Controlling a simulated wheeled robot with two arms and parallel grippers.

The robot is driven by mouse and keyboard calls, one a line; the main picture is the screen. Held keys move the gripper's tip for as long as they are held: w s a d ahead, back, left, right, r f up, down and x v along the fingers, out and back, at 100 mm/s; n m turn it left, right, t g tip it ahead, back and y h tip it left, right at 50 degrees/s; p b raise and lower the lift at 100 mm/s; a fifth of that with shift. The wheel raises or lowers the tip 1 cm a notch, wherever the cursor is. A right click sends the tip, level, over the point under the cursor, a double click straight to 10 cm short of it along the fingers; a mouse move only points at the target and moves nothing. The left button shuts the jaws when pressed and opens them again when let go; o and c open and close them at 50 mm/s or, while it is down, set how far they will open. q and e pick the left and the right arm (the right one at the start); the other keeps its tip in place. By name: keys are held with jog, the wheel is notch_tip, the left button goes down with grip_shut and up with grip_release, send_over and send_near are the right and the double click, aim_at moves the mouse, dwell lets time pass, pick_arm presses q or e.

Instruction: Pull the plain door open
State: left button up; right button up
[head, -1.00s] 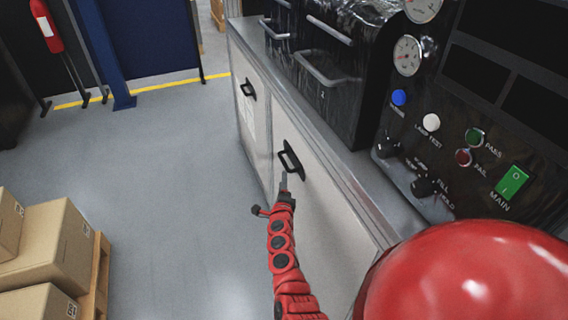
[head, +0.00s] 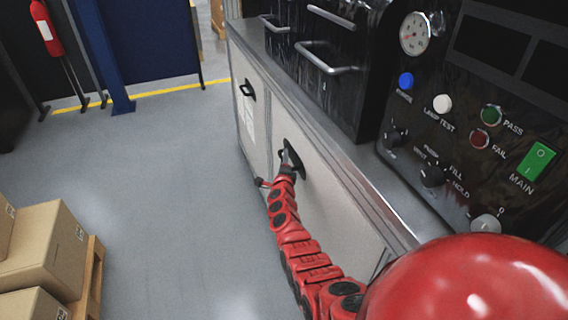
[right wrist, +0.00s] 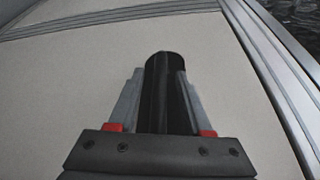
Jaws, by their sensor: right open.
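The plain door (head: 335,215) is the nearer pale panel of the grey cabinet and looks shut. Its black handle (head: 296,160) stands out from the upper part of the panel. My right gripper (head: 288,165) is at this handle and partly covers it. In the right wrist view the black handle (right wrist: 165,95) lies between the two grey fingers of my open right gripper (right wrist: 160,78). I cannot tell whether either finger touches it. My left gripper is not in view.
A second door (head: 257,122) with a paper sheet and its own black handle (head: 247,90) is farther along the cabinet. A control panel (head: 470,110) stands above the worktop. Cardboard boxes (head: 45,245) on a pallet are at the left. Grey floor between is clear.

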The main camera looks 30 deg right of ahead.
grip_shut()
dwell(1.4)
